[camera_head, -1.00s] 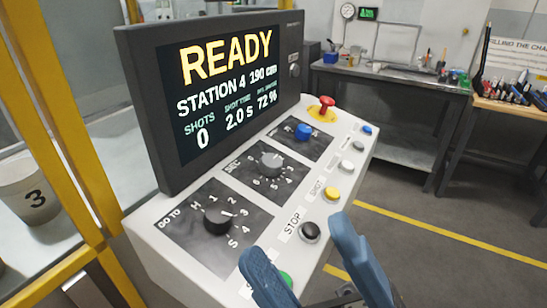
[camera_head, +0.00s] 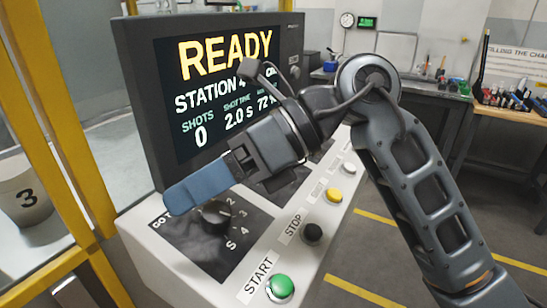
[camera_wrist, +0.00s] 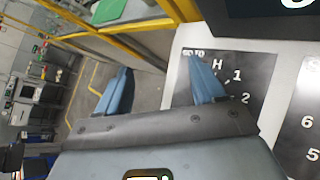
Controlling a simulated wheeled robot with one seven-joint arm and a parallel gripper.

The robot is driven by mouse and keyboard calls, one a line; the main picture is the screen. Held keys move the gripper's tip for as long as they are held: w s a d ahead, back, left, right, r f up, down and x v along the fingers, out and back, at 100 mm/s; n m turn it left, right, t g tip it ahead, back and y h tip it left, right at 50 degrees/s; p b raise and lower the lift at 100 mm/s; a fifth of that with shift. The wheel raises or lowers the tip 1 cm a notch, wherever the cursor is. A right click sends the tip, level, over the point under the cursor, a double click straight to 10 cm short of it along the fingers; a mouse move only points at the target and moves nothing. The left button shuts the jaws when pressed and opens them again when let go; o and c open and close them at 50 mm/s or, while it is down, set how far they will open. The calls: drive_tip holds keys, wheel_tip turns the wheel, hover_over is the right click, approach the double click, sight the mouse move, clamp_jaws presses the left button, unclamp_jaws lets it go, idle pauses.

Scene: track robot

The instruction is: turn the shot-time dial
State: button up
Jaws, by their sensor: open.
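The shot-time dial, the grey knob on the SEC plate, is hidden behind my arm in the head view. A corner of its plate (camera_wrist: 304,140) shows at the right edge of the wrist view, with the numbers 5 and 6. The screen (camera_head: 172,75) reads shot time 2.0 s. My gripper (camera_head: 172,203) is over the GO TO plate, left of the SEC plate, and points left. In the wrist view my gripper (camera_wrist: 158,66) is open with nothing between its blue fingers; one finger overlaps the GO TO plate.
The black GO TO knob (camera_head: 215,213) sits just below my fingers. A green START button (camera_head: 280,288), a black STOP button (camera_head: 313,233) and a yellow button (camera_head: 334,195) line the panel. A yellow post (camera_head: 62,130) and a cup marked 3 (camera_head: 25,195) stand at left.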

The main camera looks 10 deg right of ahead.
drive_tip(key=w+d+t+h, duration=0.1)
drive_tip(key=w+d, duration=0.1)
drive_tip(key=w+d+t+h, duration=0.1)
drive_tip(key=w+d+h, duration=0.1)
drive_tip(key=w+d+t+h, duration=0.1)
drive_tip(key=w+d+h, duration=0.1)
drive_tip(key=w, duration=0.1)
drive_tip(key=shift+b, duration=0.3)
drive_tip(key=w+d+r+m+t+h, duration=0.1)
drive_tip(key=w+d+r+t+h, duration=0.1)
drive_tip(key=w+d+h, duration=0.3)
drive_tip(key=shift+y, duration=0.5)
drive_tip(key=x, duration=0.7)
drive_tip(key=shift+d+f, duration=0.15)
drive_tip(key=shift+d, duration=0.15)
drive_tip(key=c, duration=1)
